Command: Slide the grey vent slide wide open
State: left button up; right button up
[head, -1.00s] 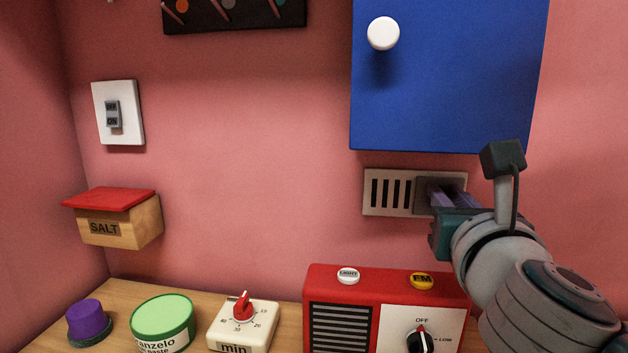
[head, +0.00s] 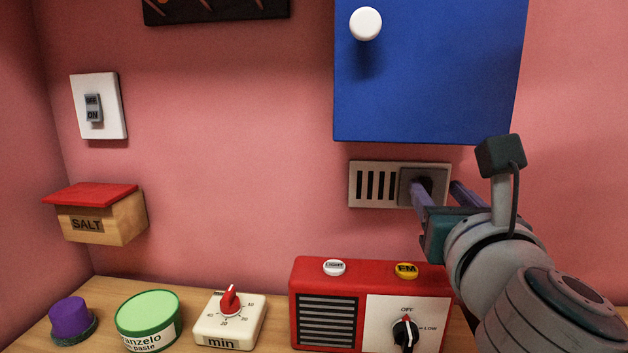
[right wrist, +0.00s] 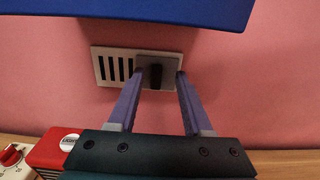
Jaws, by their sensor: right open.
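The vent (head: 355,186) is a pale plate on the pink wall below the blue cabinet. Several dark slots show uncovered on its left part. Its grey slide (head: 408,176) covers the right part, up near the plate's right end. A dark knob (right wrist: 155,76) stands out from the slide (right wrist: 145,58) in the right wrist view. My right gripper (head: 438,188) is open, its two purple fingers apart on either side of the knob with gaps between. The fingers partly hide the slide in the head view. My left gripper is not in view.
The blue cabinet door (head: 430,75) with a white knob hangs just above the vent. A red radio (head: 300,300) stands on the wooden shelf below. A timer (head: 228,320), green tub (head: 150,318) and salt box (head: 100,222) are to the left. The wall left of the vent is clear.

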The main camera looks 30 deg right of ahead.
jog(key=b+v, duration=0.1)
jog(key=v, duration=0.6)
jog(key=shift+s, duration=0.4)
jog(key=shift+a, duration=0.15)
